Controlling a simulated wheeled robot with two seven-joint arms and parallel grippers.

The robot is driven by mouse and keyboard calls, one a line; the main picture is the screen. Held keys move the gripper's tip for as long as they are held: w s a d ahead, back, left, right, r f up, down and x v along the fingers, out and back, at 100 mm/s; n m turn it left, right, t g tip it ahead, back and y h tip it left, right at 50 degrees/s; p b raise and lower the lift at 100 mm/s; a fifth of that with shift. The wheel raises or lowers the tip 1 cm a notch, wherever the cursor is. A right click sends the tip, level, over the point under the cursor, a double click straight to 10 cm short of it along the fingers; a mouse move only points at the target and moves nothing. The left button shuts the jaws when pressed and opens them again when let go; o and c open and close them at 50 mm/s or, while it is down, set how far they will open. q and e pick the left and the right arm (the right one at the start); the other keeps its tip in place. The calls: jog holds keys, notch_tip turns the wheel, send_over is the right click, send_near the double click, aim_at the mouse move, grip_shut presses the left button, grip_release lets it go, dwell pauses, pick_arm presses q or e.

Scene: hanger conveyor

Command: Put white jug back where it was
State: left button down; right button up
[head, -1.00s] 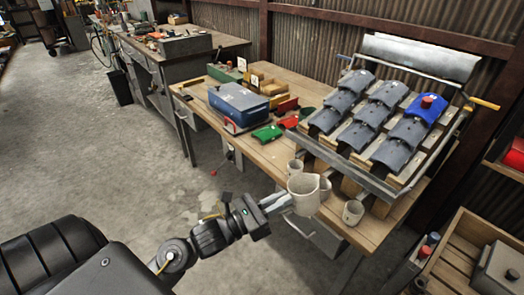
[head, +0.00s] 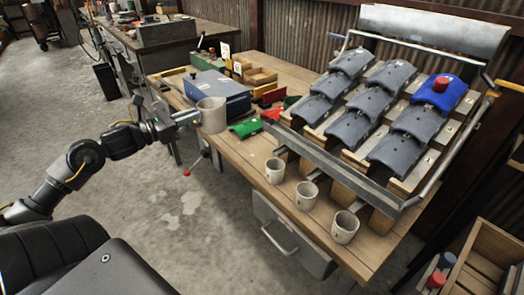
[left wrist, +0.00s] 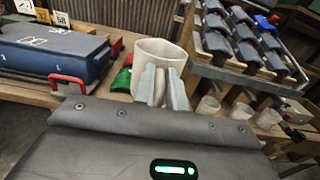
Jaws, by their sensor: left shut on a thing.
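The white jug (head: 212,115) is an off-white, open-topped vessel in the head view, in front of the blue toolbox. My left gripper (head: 194,117) is shut on the jug's left side. The jug is upright and looks held above the near left part of the table (head: 240,155). In the left wrist view, the jug (left wrist: 158,58) shows beyond my left gripper's fingers (left wrist: 162,88), which hide its lower part. My right gripper is not in view.
Three mugs (head: 306,195) stand in a row along the table's front edge. A blue toolbox (head: 222,92) and a green curved piece (head: 244,128) are close to the jug. A rack (head: 345,172) with curved grey pieces and one blue piece (head: 437,97) fills the right side.

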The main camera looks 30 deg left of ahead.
aim_at(224, 120)
pick_arm(q)
jog(key=shift+w+d, duration=0.2)
jog(key=w+d+f, duration=0.1)
jog(key=w, duration=0.1)
jog(key=w+d+f, duration=0.1)
jog(key=w+d, duration=0.1)
jog(key=w, duration=0.1)
jog(key=w+d+f, duration=0.1)
jog(key=w+d, duration=0.1)
jog(key=shift+w+f, duration=0.2)
jog(key=shift+w, duration=0.05)
jog(key=w+d+f, duration=0.1)
jog(key=f, duration=0.2)
jog(key=w+d+f, duration=0.1)
jog(key=w+f, duration=0.1)
jog(key=f, duration=0.1)
jog(key=w+d+f+p, duration=0.1)
jog(key=f, duration=0.2)
jog(key=shift+w+d, duration=0.1)
jog(key=shift+w, duration=0.05)
jog(key=shift+f, duration=0.25)
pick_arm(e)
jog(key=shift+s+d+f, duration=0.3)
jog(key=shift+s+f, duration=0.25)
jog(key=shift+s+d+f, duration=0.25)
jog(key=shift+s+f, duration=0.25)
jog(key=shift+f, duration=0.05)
